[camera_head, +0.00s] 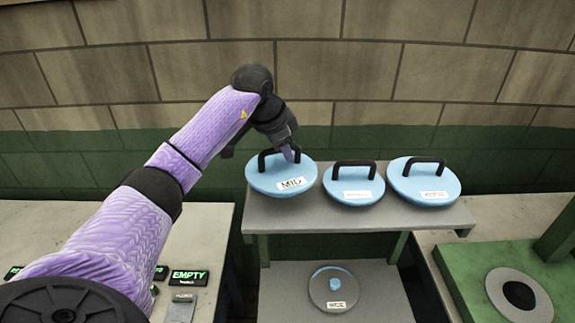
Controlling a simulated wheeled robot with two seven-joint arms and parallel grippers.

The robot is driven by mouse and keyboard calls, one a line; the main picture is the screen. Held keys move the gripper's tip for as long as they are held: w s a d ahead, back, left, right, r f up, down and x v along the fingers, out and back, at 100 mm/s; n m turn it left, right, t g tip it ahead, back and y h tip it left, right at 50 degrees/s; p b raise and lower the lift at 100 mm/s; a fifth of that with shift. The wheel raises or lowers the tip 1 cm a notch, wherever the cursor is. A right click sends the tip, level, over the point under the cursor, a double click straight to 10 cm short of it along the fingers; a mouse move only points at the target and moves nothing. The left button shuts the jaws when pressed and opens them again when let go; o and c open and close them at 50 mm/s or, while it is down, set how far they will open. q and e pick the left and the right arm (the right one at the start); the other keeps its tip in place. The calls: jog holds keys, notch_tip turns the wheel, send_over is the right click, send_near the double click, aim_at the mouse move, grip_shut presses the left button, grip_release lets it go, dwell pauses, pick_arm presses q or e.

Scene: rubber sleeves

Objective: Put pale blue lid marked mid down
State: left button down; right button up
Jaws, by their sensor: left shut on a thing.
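The pale blue lid marked MID (262,184) is a round disc with a black arched handle and a white label. It is at the left end of the grey shelf top (340,215), tilted a little toward me. I cannot tell whether it touches the shelf. My left gripper (288,152) reaches in from the left and is shut on the lid's black handle. The gripper hides part of the handle. My right gripper does not show.
Two more pale blue lids stand on the shelf, a middle one (353,195) and a right one (425,188). A grey disc (333,290) lies on the lower shelf. A lit EMPTY sign (188,276) is on the left counter. A green fixture (475,275) stands at right.

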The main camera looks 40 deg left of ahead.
aim_at(287, 164)
pick_arm(q)
notch_tip(287, 164, down, 3)
jog(key=shift+w+f, duration=0.1)
jog(key=shift+w, duration=0.05)
jog(key=shift+f, duration=0.15)
jog(key=c, duration=0.6)
grip_release()
jog(key=v, duration=1.2)
jog(key=shift+b, duration=0.35)
